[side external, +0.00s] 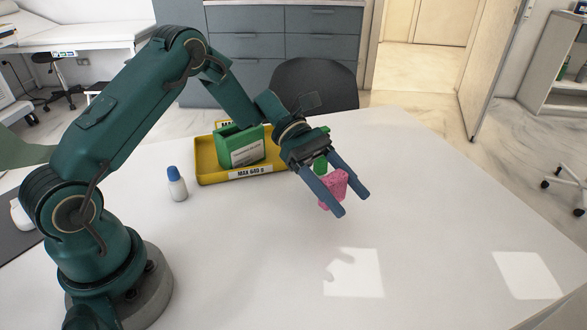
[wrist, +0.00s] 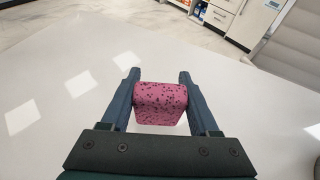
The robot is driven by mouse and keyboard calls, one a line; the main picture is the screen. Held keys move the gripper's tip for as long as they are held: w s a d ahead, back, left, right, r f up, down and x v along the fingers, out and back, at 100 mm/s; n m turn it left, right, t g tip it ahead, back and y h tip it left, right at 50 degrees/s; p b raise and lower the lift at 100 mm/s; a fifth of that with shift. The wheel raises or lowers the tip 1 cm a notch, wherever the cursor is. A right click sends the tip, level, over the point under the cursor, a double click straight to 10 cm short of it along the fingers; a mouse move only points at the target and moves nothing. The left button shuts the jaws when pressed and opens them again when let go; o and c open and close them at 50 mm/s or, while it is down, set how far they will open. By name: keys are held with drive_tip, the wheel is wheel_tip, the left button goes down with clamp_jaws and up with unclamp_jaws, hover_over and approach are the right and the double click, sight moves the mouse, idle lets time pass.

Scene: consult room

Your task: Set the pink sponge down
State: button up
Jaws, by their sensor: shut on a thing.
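The pink sponge (side external: 335,188) is between the two blue-grey fingers of my gripper (side external: 353,202) in the side external view. My gripper points down and to the right over the white table. In the wrist view, the sponge (wrist: 160,103) is pink with dark specks, and the fingers of my gripper (wrist: 158,78) press on its left and right sides. The sponge appears held above the table; the exact gap beneath it is hard to tell.
A yellow tray (side external: 208,178) holding a green container (side external: 240,146) stands behind and left of my gripper. A white bottle with a blue cap (side external: 177,184) stands left of the tray. The white table (side external: 440,215) is clear at right and front.

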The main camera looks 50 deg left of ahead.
sight(352, 243)
drive_tip(key=x, duration=0.3)
drive_tip(key=shift+w+d+f, duration=0.15)
drive_tip(key=shift+d+f, duration=0.05)
drive_tip(key=shift+f, duration=2.2)
drive_tip(key=shift+f, duration=0.15)
drive_tip(key=o, duration=1.3)
